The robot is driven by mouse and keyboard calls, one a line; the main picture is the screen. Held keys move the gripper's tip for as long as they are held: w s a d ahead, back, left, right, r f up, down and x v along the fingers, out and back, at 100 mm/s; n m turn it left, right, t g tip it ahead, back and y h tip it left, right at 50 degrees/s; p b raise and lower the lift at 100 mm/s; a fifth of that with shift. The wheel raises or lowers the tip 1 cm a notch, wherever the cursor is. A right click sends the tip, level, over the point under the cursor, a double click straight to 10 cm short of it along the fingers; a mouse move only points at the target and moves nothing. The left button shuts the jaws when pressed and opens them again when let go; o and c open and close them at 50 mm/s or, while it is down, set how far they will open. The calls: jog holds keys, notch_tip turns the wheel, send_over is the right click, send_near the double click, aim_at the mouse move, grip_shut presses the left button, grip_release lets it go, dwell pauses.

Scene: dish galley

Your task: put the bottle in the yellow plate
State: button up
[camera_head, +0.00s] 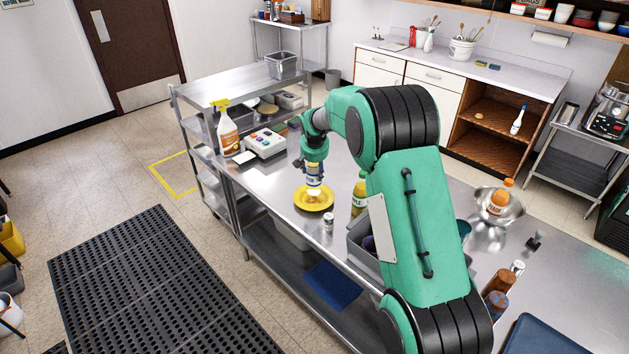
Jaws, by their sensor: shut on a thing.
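The yellow plate (301,203) lies on the steel counter, left of my arm. My gripper (313,173) points down above the plate and is shut on a small bottle (314,186) with a white and blue look. The bottle hangs roughly upright over the middle of the plate. Its upper part is hidden by the gripper. I cannot tell whether its base touches the plate.
A yellow-green bottle (359,197) and a small white jar (328,222) stand near the plate. A spray bottle (227,131) and a white device with buttons (264,143) stand farther back.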

aim_at(315, 178)
jog(key=shift+f, duration=0.3)
jog(key=shift+f, duration=1.9)
jog(key=shift+f+b, duration=0.1)
jog(key=shift+b, duration=0.2)
jog(key=o, duration=1.7)
jog(key=shift+f, duration=0.1)
jog(key=shift+c, duration=0.2)
jog(key=shift+r, duration=0.2)
jog(key=p+v, duration=0.1)
jog(key=v, duration=1)
jog(key=shift+r, duration=0.15)
jog(key=shift+s+r, duration=0.2)
jog(key=shift+r, duration=0.05)
jog(key=shift+r, duration=0.15)
